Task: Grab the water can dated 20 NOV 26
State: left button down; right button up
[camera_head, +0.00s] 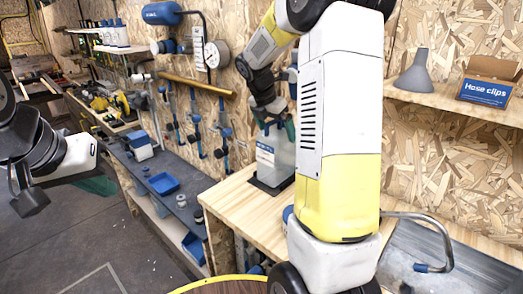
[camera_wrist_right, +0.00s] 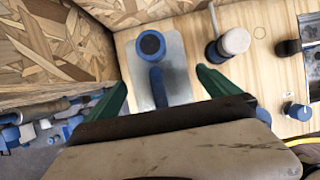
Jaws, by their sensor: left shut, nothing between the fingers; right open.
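A translucent water can (camera_head: 283,152) with a pale label stands upright on a dark base on the wooden bench. The date on its label is too small to read. My right gripper (camera_head: 273,122) is at the top of this can, coming from above. In the right wrist view the can's blue cap (camera_wrist_right: 150,43) and blue handle (camera_wrist_right: 158,88) show from above. The green fingers of my right gripper (camera_wrist_right: 161,77) are open, one on each side of the handle. My left gripper (camera_head: 98,186) is shut and empty, out over the floor at the left.
A bottle-like thing with a pale round top (camera_wrist_right: 235,40) stands right of the can. A small blue knob (camera_wrist_right: 297,111) is farther right. A grey funnel (camera_head: 414,72) and a hose clips box (camera_head: 487,85) are on the shelf. A blue tray (camera_head: 163,183) lies on the lower bench.

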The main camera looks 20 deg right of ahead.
jog(key=shift+x, duration=1.2)
jog(key=c, duration=2.1)
